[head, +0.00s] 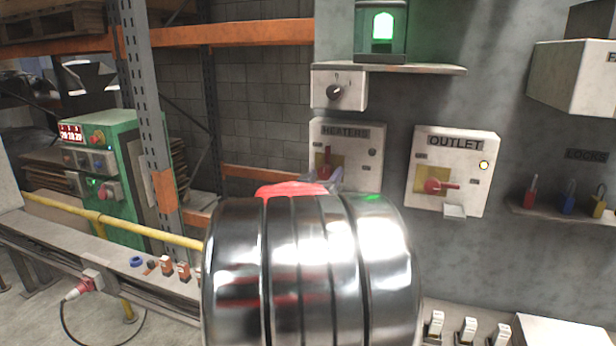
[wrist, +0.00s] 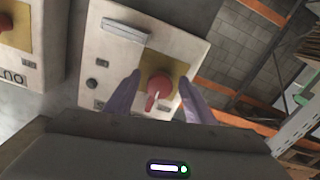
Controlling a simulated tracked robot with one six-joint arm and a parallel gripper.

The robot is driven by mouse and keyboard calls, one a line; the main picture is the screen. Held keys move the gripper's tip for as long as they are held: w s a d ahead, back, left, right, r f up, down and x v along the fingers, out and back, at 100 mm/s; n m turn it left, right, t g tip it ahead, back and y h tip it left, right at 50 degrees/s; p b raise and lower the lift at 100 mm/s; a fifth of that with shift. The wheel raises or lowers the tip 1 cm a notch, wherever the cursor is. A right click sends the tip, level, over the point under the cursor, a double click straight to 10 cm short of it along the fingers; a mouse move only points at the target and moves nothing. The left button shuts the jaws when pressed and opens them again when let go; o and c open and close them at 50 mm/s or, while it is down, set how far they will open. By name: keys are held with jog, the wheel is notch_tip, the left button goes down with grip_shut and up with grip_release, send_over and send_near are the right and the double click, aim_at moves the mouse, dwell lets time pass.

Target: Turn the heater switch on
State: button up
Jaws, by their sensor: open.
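The heaters box (head: 350,131) is a pale panel on the grey wall in the head view, partly hidden behind my arm. Its red switch (head: 326,160) has an upright handle on a yellow plate, and the small round lamp (head: 372,153) looks dark. In the wrist view, which is turned over, the red switch (wrist: 158,84) lies between the two purple fingers of my gripper (wrist: 160,78). The gripper is open, one finger on each side of the switch. I cannot tell whether a finger touches it.
The outlet box (head: 455,165) is to the right, with a sideways red handle and a lit yellow lamp. A grey dial box (head: 338,90) and a shelf with a green light (head: 383,28) are above. A lock rack (head: 565,210) is far right.

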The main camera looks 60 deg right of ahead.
jog(key=shift+d, duration=0.35)
jog(key=shift+c, duration=0.2)
